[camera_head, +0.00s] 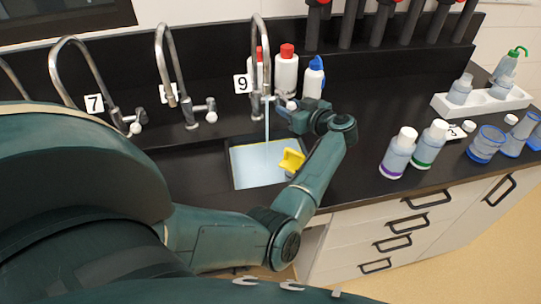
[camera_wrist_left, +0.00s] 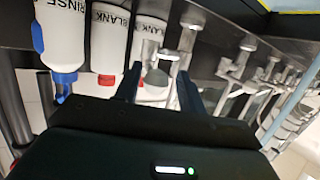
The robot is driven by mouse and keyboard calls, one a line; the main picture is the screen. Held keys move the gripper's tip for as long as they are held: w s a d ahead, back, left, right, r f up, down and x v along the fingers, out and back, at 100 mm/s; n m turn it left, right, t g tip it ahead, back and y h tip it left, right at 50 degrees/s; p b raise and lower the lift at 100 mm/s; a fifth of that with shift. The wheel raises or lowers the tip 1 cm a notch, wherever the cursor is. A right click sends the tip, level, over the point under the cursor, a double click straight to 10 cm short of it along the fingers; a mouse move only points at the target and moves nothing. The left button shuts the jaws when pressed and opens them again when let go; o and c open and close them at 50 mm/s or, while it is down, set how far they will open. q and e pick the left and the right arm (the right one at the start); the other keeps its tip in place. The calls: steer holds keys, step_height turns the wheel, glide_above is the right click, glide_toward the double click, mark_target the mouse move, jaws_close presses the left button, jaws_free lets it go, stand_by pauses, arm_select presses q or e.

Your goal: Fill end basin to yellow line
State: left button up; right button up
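The end basin (camera_head: 231,172) is sunk in the black counter under the tap marked 9 (camera_head: 262,60). A stream of water (camera_head: 267,125) falls from this tap, and pale blue water (camera_head: 255,168) covers the basin floor. A thin yellow line (camera_head: 245,145) shows along the back wall, close to the water surface; I cannot tell the exact gap. My left gripper (camera_head: 287,109) is at the tap's handle. In the left wrist view its two fingers (camera_wrist_left: 158,92) stand apart, with the grey handle knob (camera_wrist_left: 156,77) between their tips; contact is unclear. My right gripper is not in view.
A yellow object (camera_head: 291,160) is at the basin's right side. White bottles with red caps (camera_head: 286,70) and a blue-capped bottle (camera_head: 313,78) stand behind the gripper. More taps (camera_head: 172,75) are to the left. Labelled bottles (camera_head: 398,153) stand on the right counter.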

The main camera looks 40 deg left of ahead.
arm_select(q)
steer(key=s+v, duration=0.1)
steer(key=v, duration=0.5)
steer(key=shift+s+d+r+p, duration=0.15)
steer(key=shift+d+p, duration=0.05)
steer(key=shift+p, duration=0.2)
stand_by(0.6)
stand_by(0.4)
